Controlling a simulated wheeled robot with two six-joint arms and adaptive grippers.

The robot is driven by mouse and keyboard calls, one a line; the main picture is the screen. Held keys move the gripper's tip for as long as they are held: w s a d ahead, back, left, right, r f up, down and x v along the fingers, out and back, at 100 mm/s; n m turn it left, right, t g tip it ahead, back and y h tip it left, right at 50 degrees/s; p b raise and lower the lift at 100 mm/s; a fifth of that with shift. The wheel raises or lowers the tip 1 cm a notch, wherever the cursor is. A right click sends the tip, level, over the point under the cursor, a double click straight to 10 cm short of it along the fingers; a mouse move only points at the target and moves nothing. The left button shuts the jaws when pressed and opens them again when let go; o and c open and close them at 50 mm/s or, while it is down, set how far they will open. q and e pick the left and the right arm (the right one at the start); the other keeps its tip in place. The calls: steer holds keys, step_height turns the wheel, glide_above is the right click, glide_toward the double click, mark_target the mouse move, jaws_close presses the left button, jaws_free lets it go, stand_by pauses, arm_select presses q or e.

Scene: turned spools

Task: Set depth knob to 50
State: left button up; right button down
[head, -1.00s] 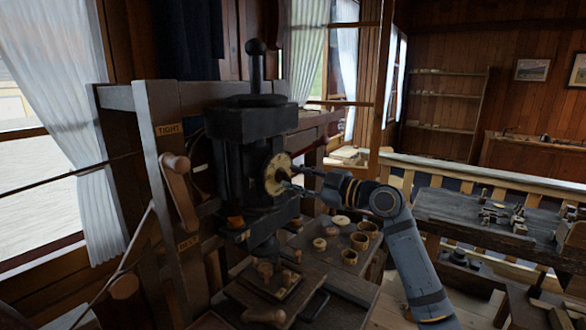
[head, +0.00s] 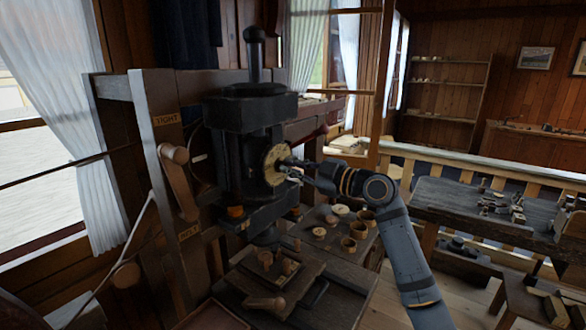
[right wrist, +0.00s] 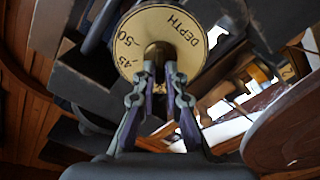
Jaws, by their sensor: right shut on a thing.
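The depth dial (head: 274,165) is a round brass plate on the right side of the black drill press head (head: 250,122). In the right wrist view, the dial (right wrist: 132,42) shows "DEPTH", "50" and "45", with the text tilted. The fingers hide part of the knob and the lower dial. I see no pointer clearly. My left gripper is not in view.
A wooden lever (head: 178,185) is at the left, between "TIGHT" and a lower label. Small turned cups (head: 358,229) and discs stand on the bench below my right arm. A block with pegs (head: 270,268) lies under the press. A workbench (head: 460,205) stands at the right.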

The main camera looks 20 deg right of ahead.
steer(key=shift+f+m, duration=0.1)
steer(key=shift+m, duration=0.2)
steer(key=shift+w+d+f+m+p, duration=0.15)
steer(key=shift+m+p, duration=1.15)
steer(key=shift+m, duration=2.55)
steer(key=shift+w+d+f+m+p, duration=0.1)
steer(key=shift+m+p, duration=1.15)
steer(key=shift+m, duration=2.55)
steer(key=shift+w+d+f+m+p, duration=0.15)
steer(key=shift+m+p, duration=1.15)
steer(key=shift+m, duration=2.55)
steer(key=shift+s, duration=0.1)
steer(key=c, duration=1.4)
jaws_free()
steer(key=shift+r, duration=0.1)
steer(key=shift+c, duration=0.2)
steer(key=shift+r, duration=0.1)
